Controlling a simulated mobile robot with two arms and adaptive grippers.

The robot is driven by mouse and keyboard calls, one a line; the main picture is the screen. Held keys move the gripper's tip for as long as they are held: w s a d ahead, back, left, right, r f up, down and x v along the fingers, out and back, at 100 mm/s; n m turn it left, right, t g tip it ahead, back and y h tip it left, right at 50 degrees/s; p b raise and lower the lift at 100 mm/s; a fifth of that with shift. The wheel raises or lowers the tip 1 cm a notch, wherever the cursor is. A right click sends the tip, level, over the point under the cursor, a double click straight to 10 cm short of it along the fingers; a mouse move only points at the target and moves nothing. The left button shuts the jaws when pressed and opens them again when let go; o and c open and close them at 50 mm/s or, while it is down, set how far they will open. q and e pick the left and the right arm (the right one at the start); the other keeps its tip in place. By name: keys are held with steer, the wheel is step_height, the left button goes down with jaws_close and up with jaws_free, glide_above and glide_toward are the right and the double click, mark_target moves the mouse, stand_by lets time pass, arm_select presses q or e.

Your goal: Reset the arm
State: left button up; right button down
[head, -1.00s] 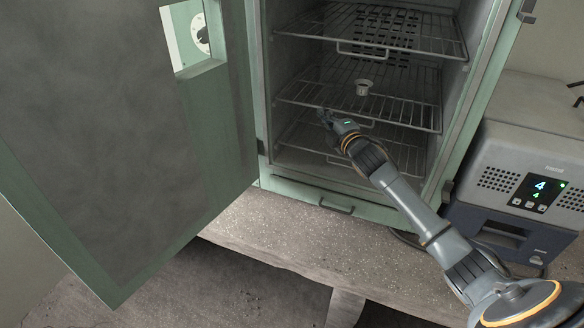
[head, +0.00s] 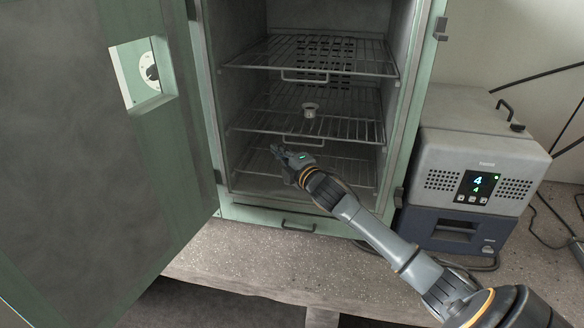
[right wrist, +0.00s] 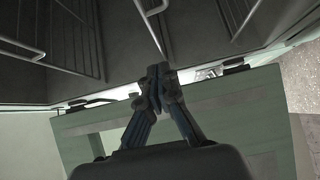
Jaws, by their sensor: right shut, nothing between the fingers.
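My right arm reaches in from the lower right of the head view. Its gripper (head: 279,152) is shut and empty, in front of the open green cabinet (head: 267,215), a little below the middle shelf's front edge. In the right wrist view the closed fingers (right wrist: 158,72) meet at the centre, with wire racks beyond them and the cabinet's open green door below. My left gripper is not in view.
The cabinet door (head: 90,190) stands wide open at left. A small pale cup-like piece (head: 310,110) sits on the middle wire shelf (head: 355,128). A grey box with a lit display (head: 478,185) stands at right on the concrete bench (head: 240,262).

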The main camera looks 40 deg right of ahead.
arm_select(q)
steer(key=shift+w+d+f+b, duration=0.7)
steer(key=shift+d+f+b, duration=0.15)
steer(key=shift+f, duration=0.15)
arm_select(e)
steer(key=s, duration=0.7)
steer(key=shift+a, duration=0.25)
